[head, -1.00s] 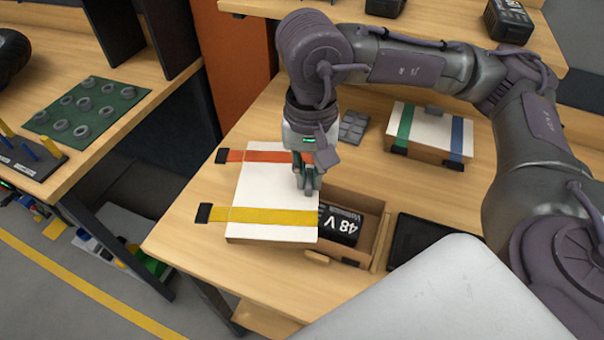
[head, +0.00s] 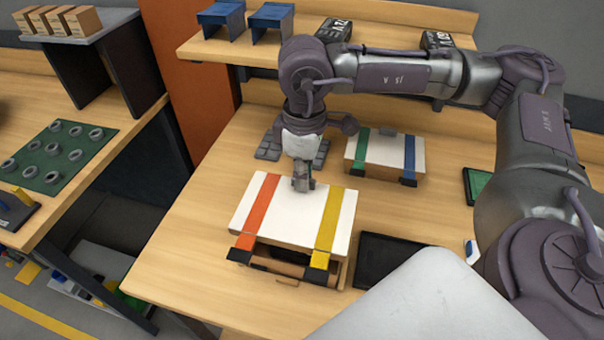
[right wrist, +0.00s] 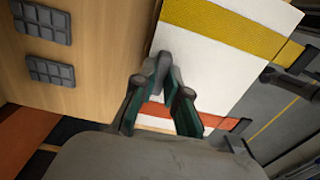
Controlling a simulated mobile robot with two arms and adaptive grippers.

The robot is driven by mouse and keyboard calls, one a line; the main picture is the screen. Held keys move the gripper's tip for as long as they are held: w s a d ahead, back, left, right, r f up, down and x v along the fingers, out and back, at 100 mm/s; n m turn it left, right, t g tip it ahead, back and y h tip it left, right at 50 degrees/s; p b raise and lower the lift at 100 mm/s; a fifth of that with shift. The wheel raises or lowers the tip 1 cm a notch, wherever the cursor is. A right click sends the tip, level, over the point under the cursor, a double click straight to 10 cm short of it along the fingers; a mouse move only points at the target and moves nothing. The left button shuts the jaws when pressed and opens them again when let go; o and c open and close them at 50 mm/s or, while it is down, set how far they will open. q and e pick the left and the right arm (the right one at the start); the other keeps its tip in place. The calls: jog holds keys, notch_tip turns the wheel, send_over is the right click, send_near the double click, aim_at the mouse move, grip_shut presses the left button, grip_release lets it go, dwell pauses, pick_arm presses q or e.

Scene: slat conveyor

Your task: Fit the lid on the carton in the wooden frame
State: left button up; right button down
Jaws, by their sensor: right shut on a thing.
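The white lid (head: 288,213) with an orange strap and a yellow strap, both with black ends, lies over the brown carton (head: 292,268) in the head view. My right gripper (head: 303,186) is shut on the lid near its far edge. A dark gap shows under the lid's near edge, so I cannot tell whether the lid is seated. The lid hides most of the carton, its contents and the wooden frame. In the right wrist view, the lid (right wrist: 205,62) fills the middle beside the fingers (right wrist: 168,85). My left gripper is out of view.
A second carton with a white lid and green and blue straps (head: 387,153) stands behind to the right. A black tray (head: 388,262) lies just right of the carton. Grey pads (head: 268,147) lie behind the gripper. The table left of the carton is clear.

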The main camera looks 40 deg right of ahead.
aim_at(304, 196)
jog(key=shift+f+b, duration=1.45)
jog(key=shift+f, duration=1.35)
jog(key=shift+b, duration=0.3)
jog(key=shift+f, duration=0.15)
jog(key=shift+f+b, duration=1.25)
jog(key=shift+b, duration=0.15)
jog(key=shift+f, duration=0.15)
jog(key=shift+f+b, duration=0.4)
jog(key=shift+b, duration=1)
jog(key=c, duration=1.1)
grip_release()
